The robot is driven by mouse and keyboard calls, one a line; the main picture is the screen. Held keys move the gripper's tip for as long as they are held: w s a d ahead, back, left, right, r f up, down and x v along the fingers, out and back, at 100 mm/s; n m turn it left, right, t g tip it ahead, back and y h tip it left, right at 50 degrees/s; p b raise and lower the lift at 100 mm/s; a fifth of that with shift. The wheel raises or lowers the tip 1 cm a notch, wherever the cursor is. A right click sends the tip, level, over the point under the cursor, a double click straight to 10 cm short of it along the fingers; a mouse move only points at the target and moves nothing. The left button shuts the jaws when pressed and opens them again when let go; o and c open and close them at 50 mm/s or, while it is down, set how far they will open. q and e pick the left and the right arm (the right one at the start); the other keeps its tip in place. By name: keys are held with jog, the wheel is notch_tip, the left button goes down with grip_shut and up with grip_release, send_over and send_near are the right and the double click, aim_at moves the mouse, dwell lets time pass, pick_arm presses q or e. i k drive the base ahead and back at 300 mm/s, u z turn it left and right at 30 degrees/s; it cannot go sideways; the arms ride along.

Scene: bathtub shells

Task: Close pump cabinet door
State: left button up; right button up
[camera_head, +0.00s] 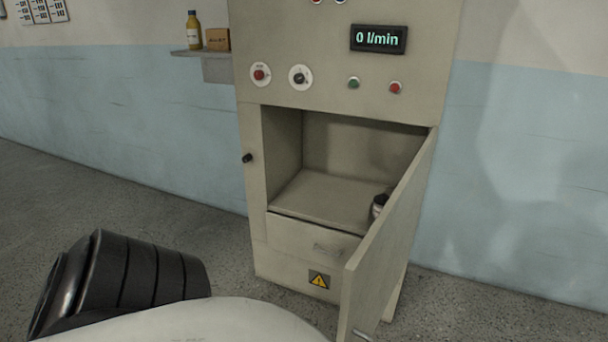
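The pump cabinet (255,180) is a tall beige unit in the middle of the head view. Its door (392,235) is hinged on the right side of the opening and stands wide open, swung out toward me. Part of a metal handle (362,334) shows low on the door at the bottom edge of the view. The compartment is open to view, with a small dark metallic part (379,205) inside at the right, partly hidden by the door. Neither of my grippers is in view. A black ribbed link and a white rounded part of mine show at the lower left and bottom.
Above the opening are a display (378,39) reading "0 l/min", a red button (396,88), a green button (353,83) and round switches. A wall shelf (190,52) at the left holds a yellow bottle (194,30) and a brown box (217,39). The floor beside the cabinet is clear.

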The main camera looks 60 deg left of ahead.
aim_at(371, 274)
jog(key=u, duration=1.4)
jog(key=i, duration=0.25)
